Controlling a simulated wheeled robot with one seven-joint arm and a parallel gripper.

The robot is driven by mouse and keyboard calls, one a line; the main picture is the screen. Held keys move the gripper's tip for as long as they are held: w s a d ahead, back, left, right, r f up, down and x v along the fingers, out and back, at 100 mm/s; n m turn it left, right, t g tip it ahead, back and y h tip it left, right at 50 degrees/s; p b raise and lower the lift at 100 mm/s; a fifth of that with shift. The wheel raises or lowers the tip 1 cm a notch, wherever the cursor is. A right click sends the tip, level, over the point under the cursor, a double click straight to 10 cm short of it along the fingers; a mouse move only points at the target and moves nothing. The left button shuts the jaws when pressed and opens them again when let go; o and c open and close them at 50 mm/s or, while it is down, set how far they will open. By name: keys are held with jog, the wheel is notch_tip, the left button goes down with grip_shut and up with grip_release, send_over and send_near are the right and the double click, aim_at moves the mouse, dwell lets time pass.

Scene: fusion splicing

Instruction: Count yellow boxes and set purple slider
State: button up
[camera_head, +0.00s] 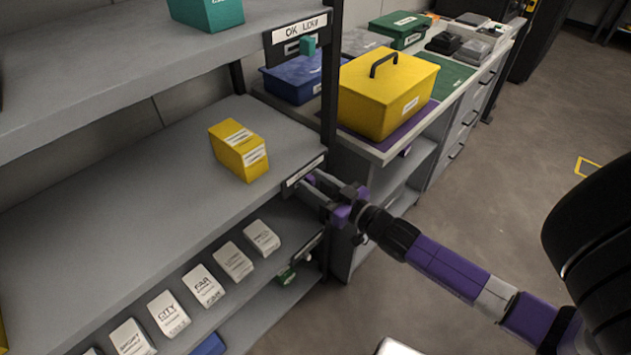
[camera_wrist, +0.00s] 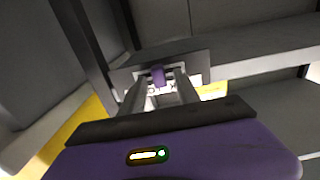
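The purple slider (camera_wrist: 158,75) sits on a dark plate in the wrist view. In the head view a small purple part (camera_head: 310,179) shows at the labelled plate on the middle shelf's front edge. My gripper (camera_head: 318,187) reaches this plate; in the wrist view its fingers (camera_wrist: 160,92) stand apart on either side of the slider, with gaps visible. Contact cannot be told. A yellow thing (camera_head: 2,337) is cut off at the lower left edge.
A teal box (camera_head: 207,12) is on the top shelf, above a plate with a teal slider (camera_head: 308,45). White labelled boxes (camera_head: 203,286) line the lower shelf. A yellow toolbox (camera_head: 387,92) stands on the counter at right, beside a blue bin (camera_head: 293,78). The floor at right is clear.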

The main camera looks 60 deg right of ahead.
jog(key=shift+w, duration=0.1)
grip_shut()
dwell(1.4)
